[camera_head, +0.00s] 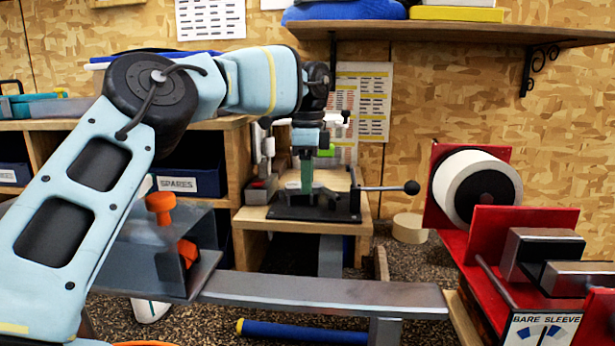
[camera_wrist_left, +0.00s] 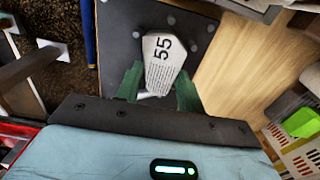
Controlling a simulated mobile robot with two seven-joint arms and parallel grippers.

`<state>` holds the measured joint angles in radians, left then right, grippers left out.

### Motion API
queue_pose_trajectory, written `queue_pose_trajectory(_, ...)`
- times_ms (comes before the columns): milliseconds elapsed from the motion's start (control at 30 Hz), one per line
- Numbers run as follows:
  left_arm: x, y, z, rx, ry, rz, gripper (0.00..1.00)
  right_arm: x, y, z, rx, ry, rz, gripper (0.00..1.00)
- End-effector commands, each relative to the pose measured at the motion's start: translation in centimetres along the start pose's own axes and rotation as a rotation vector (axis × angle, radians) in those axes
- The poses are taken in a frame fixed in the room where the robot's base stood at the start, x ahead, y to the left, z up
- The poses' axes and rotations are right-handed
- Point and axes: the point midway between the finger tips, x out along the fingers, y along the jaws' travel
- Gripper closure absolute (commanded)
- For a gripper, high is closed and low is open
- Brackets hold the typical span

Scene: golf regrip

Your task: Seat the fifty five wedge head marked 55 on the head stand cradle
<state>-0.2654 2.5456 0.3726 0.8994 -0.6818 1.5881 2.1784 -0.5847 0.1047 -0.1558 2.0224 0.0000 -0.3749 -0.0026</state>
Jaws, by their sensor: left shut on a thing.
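The wedge head marked 55 (camera_wrist_left: 163,62) is pale grey, and its number and score lines face the left wrist camera. My left gripper (camera_wrist_left: 160,92) is shut on it, with one green finger on each side. In the head view my left gripper (camera_head: 306,180) points down over a dark stand base (camera_head: 290,213) on a wooden block; the wedge head cannot be made out there. In the left wrist view a dark plate (camera_wrist_left: 122,40) with pale round studs lies behind the wedge head. I cannot tell whether the head touches it. My right gripper is not in view.
A black-knobbed lever (camera_head: 411,187) sticks out right of the stand. A grey steel beam (camera_head: 320,290) and a clamp with an orange knob (camera_head: 160,205) are in front. A red machine with a white roller (camera_head: 460,190) stands right. A shelf (camera_head: 450,32) hangs above.

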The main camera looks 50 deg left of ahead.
Motion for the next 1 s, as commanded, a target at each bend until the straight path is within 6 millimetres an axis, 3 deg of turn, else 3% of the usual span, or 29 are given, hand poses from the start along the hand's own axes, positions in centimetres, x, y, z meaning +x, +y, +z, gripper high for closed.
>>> queue_pose_trajectory(433,0.46,0.00,0.01,0.000,-0.004,0.005,0.85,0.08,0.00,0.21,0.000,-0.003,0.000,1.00)
queue_pose_trajectory(467,0.48,0.00,0.01,0.000,-0.004,0.005,0.59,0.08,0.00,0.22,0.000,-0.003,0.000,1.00)
queue_pose_trajectory(633,0.57,0.04,0.01,0.000,-0.005,0.008,0.37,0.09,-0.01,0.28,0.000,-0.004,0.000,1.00)
queue_pose_trajectory(1000,0.24,0.17,0.02,0.003,-0.008,0.015,0.36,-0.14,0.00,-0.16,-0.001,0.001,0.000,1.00)
